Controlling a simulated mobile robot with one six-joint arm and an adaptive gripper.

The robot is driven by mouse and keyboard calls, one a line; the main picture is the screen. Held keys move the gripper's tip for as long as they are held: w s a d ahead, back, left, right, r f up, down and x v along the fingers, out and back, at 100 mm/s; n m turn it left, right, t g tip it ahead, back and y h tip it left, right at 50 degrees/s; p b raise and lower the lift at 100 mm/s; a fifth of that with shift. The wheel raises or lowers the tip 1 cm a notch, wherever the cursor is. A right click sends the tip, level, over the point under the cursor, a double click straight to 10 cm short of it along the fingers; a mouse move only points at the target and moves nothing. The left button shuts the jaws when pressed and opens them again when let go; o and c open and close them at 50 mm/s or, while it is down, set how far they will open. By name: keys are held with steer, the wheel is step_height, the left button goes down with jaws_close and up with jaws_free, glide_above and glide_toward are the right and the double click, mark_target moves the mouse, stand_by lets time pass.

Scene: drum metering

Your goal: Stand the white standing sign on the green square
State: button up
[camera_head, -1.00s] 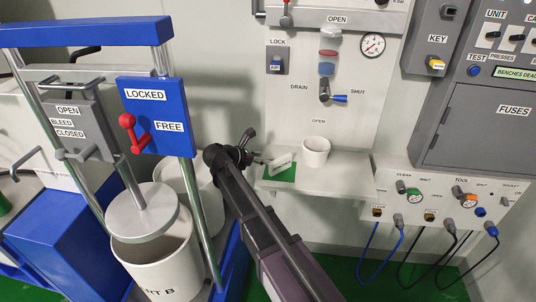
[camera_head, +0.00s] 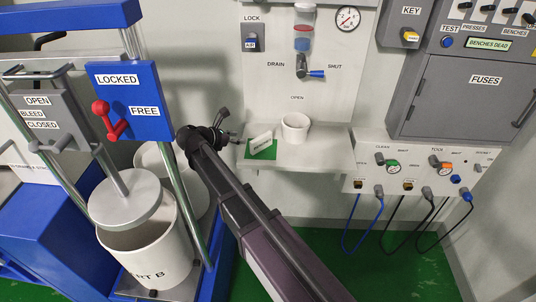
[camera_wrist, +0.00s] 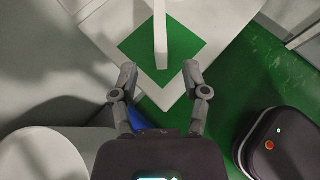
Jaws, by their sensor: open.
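The white standing sign (camera_head: 262,140) stands on the green square (camera_head: 265,154) at the left end of the pale shelf. In the wrist view the sign (camera_wrist: 160,38) shows as a narrow white strip over the green square (camera_wrist: 187,48), running off the top edge. Its lettering is too small to read. My gripper (camera_head: 230,127) is left of the sign in the head view. In the wrist view my gripper (camera_wrist: 160,76) has its fingers spread wide, with nothing between the tips; the sign's near end lies just ahead of them.
A white cup (camera_head: 295,128) stands on the shelf (camera_head: 330,145) right of the sign. A blue-framed press with a white drum (camera_head: 150,245) is at the left. A grey cabinet (camera_head: 465,90) and hanging cables are at the right.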

steer(key=s+d+f+m+g+y, duration=0.1)
steer(key=s+d+f+m+g, duration=0.2)
steer(key=d+m, duration=0.45)
steer(key=s+d+f+m+g+y, duration=0.2)
steer(key=s+d+f+m, duration=0.15)
steer(key=d, duration=0.65)
steer(key=s+d+f+m+g+y, duration=0.3)
steer(key=s+d+m+y, duration=0.3)
steer(key=s+d+m, duration=0.6)
steer(key=shift+s+d+f+m, duration=0.2)
steer(key=shift+d+m, duration=0.15)
steer(key=shift+m, duration=1.45)
step_height(320, 180, up, 10)
steer(key=p, duration=0.9)
steer(key=shift+f+p, duration=0.15)
steer(key=shift+p, duration=0.2)
